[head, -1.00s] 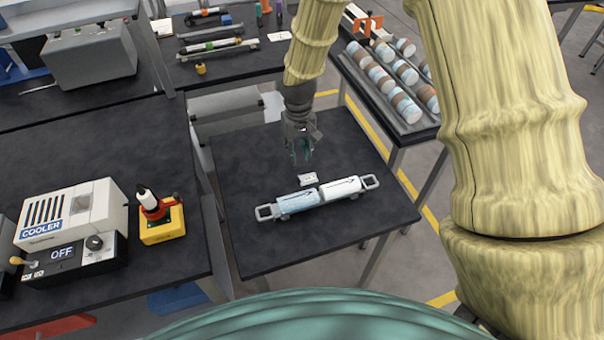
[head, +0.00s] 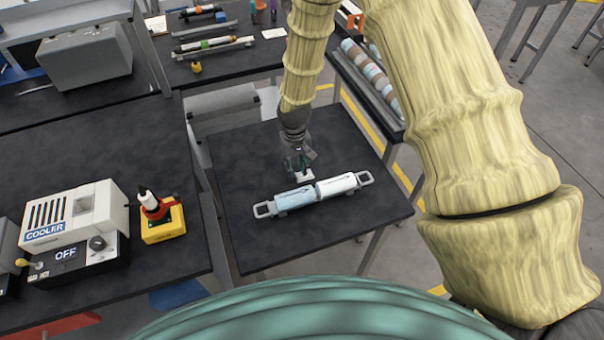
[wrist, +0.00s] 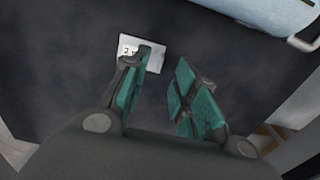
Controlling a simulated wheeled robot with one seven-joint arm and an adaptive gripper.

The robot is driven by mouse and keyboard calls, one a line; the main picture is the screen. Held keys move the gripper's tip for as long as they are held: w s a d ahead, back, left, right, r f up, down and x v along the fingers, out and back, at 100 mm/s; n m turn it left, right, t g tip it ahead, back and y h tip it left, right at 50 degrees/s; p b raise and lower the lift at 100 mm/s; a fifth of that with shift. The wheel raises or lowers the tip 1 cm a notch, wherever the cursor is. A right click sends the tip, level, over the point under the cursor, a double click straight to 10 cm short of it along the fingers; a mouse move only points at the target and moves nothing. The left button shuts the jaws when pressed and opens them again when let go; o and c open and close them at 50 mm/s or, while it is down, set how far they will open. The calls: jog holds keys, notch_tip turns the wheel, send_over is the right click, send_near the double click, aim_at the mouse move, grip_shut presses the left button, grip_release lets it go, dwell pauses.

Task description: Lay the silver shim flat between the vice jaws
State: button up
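A small pale plate with a dark printed label, likely the silver shim (head: 305,176), lies on the dark table just behind a two-cylinder carrier. It also shows in the wrist view (wrist: 150,55), partly hidden behind my left finger. My gripper (head: 297,163) is low over the table right at the plate. In the wrist view my gripper (wrist: 165,92) has its teal finger pads apart, with bare table between them. The plate is beyond the left pad, not between the pads. I cannot make out the vice jaws in either view.
The handled carrier (head: 262,210) holds a light-blue and a white cylinder close to my gripper. A cooler box (head: 75,215) and a yellow-and-red stand (head: 163,228) are on the left table. A rack of cylinders (head: 372,78) stands back right. The middle table's left side is clear.

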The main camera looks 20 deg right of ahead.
aim_at(296, 174)
jog(key=shift+f+p, duration=0.5)
jog(key=shift+f, duration=1.05)
jog(key=shift+s, duration=0.1)
grip_shut()
